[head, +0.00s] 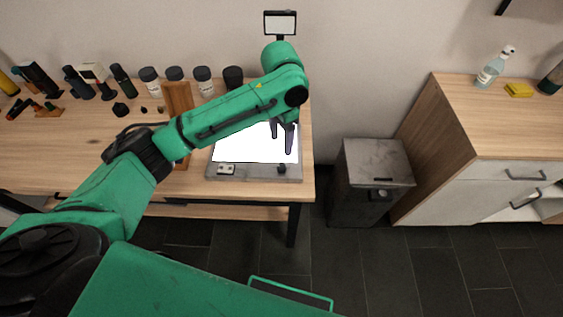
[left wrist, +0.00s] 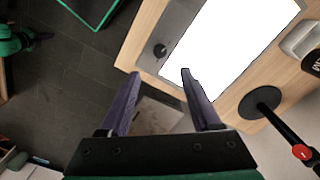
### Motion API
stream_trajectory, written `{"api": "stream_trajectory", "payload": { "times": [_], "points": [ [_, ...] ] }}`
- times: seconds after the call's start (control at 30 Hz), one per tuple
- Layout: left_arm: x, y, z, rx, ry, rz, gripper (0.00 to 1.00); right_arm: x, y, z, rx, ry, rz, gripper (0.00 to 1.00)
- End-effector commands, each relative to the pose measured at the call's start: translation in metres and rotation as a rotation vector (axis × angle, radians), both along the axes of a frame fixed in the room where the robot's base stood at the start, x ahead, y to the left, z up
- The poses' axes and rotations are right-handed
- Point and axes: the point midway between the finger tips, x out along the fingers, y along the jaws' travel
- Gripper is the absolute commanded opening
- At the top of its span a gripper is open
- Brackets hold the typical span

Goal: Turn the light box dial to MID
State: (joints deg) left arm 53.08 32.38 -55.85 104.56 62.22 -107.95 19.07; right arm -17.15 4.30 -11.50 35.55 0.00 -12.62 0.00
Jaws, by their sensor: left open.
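The light box (head: 253,172) lies on the wooden table, with a bright white panel and a grey frame. Its dark dial (head: 282,168) sits on the front edge of the frame at the right. In the left wrist view the dial (left wrist: 160,50) is a small black knob beside the lit panel. My left gripper (head: 283,137) is open and empty over the right part of the panel, apart from the dial. Its two fingers (left wrist: 160,83) also show in the left wrist view. The dial's marks are too small to read. My right gripper is not in view.
Several bottles and jars (head: 174,74) stand along the back of the table (head: 90,150). A grey bin (head: 375,175) and a cabinet (head: 490,120) are to the right. A small white item (head: 226,169) is on the box's front left.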

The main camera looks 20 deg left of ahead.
Motion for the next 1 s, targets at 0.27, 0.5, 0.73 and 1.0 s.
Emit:
{"api": "stream_trajectory", "payload": {
  "times": [0.27,0.5,0.73,1.0],
  "points": [
    [-0.001,0.0,-0.075,0.0,0.002,0.001,0.64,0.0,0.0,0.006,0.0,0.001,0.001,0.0],
    [0.0,-0.001,-0.113,-0.002,-0.002,-0.001,0.64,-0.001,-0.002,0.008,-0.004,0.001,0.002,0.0],
    [0.0,-0.001,-0.116,-0.002,-0.004,-0.002,0.64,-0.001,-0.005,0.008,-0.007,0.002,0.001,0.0],
    [0.0,-0.001,-0.116,-0.002,-0.004,-0.002,0.0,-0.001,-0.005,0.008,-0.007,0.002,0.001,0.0]
  ]
}}
